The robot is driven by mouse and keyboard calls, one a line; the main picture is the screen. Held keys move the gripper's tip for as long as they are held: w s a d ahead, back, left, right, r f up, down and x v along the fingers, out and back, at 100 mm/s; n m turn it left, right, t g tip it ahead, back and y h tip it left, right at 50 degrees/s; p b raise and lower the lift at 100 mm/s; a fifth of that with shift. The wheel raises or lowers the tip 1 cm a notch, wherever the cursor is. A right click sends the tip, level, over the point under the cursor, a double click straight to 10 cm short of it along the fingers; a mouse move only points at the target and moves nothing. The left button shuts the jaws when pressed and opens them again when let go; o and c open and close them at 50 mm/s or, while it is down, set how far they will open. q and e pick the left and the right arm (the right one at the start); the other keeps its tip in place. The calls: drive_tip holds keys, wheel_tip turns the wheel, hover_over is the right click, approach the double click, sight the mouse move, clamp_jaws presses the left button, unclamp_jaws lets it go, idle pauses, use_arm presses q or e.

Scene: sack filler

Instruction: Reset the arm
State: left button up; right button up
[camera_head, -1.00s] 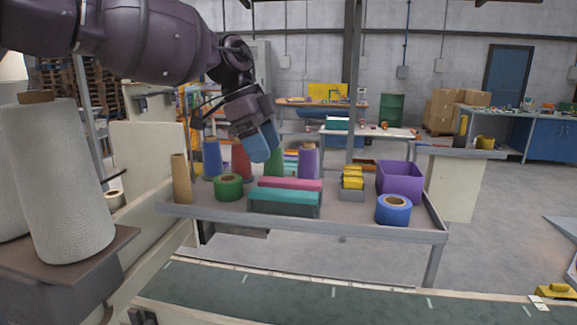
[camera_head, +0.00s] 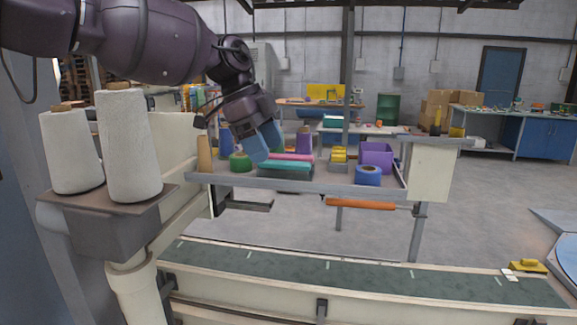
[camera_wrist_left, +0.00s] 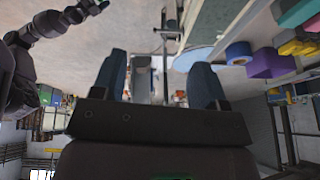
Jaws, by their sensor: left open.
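My left arm comes in from the upper left in the head view. Its gripper (camera_head: 262,143) hangs over the left part of the supply shelf, in front of the spools and close to a green tape roll (camera_head: 240,162). I cannot tell from the head view how far above the shelf it is. In the left wrist view the two blue-grey fingers (camera_wrist_left: 158,80) stand wide apart with nothing between them, so the gripper is open and empty. My right gripper does not show in the head view; a dark arm shows at the upper left of the wrist view.
The shelf (camera_head: 300,187) holds a teal block (camera_head: 285,170), a purple bin (camera_head: 376,156) and a blue tape roll (camera_head: 368,175). White thread cones (camera_head: 128,145) stand at the left. A green conveyor (camera_head: 330,273) runs along the front. Open floor lies to the right.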

use_arm(q)
drive_tip(key=d+r+m+t+h, duration=0.2)
drive_tip(key=d+r+m+h, duration=0.25)
drive_tip(key=d+m, duration=0.5)
drive_tip(key=s+d+f+h, duration=0.3)
drive_tip(key=s+d+h, duration=0.15)
drive_tip(key=d, duration=0.25)
drive_tip(key=s+d+f+h, duration=0.2)
drive_tip(key=s+d+h, duration=0.1)
drive_tip(key=d+h, duration=0.3)
drive_tip(key=w+a+f+n+t+y, duration=0.2)
drive_tip(key=a+f+n+t+y, duration=1.2)
drive_tip(key=a+f+n, duration=1.15)
drive_tip(key=s+a+f+n+y, duration=0.1)
drive_tip(key=s+a+f+y, duration=0.1)
drive_tip(key=s+a+f, duration=0.45)
drive_tip(key=s+a+f+n+y, duration=0.1)
drive_tip(key=s+a+f+n, duration=0.15)
drive_tip(key=a+f, duration=0.65)
drive_tip(key=s+a+f+g+y, duration=0.1)
drive_tip(key=s+a+f+g, duration=0.1)
drive_tip(key=s+f, duration=0.4)
drive_tip(key=s+a+f+n+g+y, duration=0.1)
drive_tip(key=s+a+f, duration=0.1)
drive_tip(key=s+f, duration=0.4)
drive_tip(key=s, duration=0.4)
drive_tip(key=shift+a+g+y, duration=0.4)
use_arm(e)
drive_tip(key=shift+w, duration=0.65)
